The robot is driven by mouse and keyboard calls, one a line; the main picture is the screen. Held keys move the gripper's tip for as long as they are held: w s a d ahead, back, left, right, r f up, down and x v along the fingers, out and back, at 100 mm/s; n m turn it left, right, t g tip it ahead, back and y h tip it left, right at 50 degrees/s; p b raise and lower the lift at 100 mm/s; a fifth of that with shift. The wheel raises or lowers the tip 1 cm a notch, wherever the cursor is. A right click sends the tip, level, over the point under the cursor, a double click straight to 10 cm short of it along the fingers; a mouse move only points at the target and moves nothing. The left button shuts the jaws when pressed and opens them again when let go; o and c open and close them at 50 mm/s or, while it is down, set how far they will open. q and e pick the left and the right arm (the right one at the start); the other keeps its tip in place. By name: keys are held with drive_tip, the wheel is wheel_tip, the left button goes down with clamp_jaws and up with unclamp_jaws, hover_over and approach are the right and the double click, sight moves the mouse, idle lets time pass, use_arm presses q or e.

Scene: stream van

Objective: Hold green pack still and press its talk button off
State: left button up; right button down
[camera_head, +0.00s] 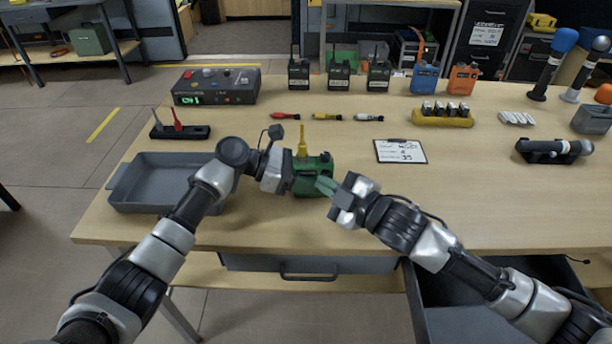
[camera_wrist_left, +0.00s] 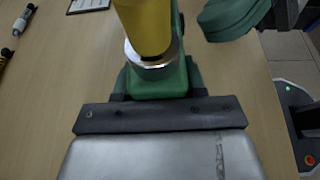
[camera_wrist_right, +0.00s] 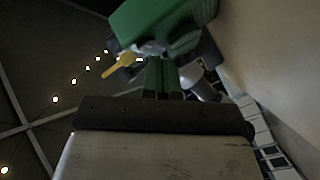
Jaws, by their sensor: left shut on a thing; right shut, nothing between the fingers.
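The green pack (camera_head: 313,176) stands near the front middle of the table, with a yellow antenna (camera_head: 302,142) on top. The antenna also shows large in the left wrist view (camera_wrist_left: 143,28). My left gripper (camera_head: 294,177) is shut on the pack from its left side. My right gripper (camera_head: 324,185) is shut and empty, its green fingertips at the pack's right side. In the right wrist view the green pack (camera_wrist_right: 155,22) lies just beyond the fingers. Whether the fingertips touch it, I cannot tell. I cannot make out the talk button or its state.
A grey tray (camera_head: 150,208) lies left of my left gripper. A clipboard (camera_head: 401,151) lies right of the pack. Black radios (camera_head: 339,76), a blue pack (camera_head: 424,80) and an orange pack (camera_head: 462,80) stand at the back. An open drawer (camera_head: 440,318) is at the front right.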

drive_tip(key=shift+s, duration=0.25)
drive_tip(key=shift+s, duration=0.1)
drive_tip(key=shift+s+d, duration=0.2)
drive_tip(key=shift+s, duration=2.7)
use_arm(q)
drive_tip(key=o, duration=1.1)
drive_tip(key=shift+c, duration=0.2)
drive_tip(key=shift+a, duration=0.1)
